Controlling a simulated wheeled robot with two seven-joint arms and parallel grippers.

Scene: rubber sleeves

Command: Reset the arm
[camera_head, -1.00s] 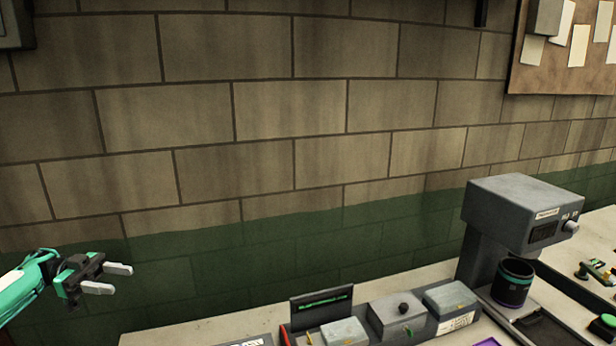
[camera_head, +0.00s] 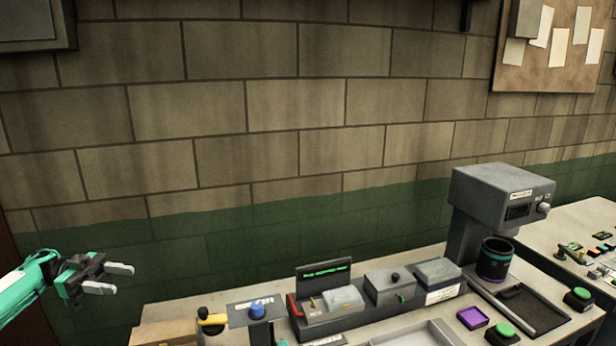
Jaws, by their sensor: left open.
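My left gripper (camera_head: 112,278) is at the lower left of the head view, on a green and black arm that comes in from the left edge. Its two grey fingers are apart with nothing between them. It is in the air in front of the green-painted wall, to the left of the workbench (camera_head: 225,295) and apart from it. My right gripper does not show.
On the bench stand a dark case (camera_head: 325,315) with a small screen, a grey lidded box (camera_head: 390,286) and a grey machine (camera_head: 500,200) holding a black cup (camera_head: 495,260).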

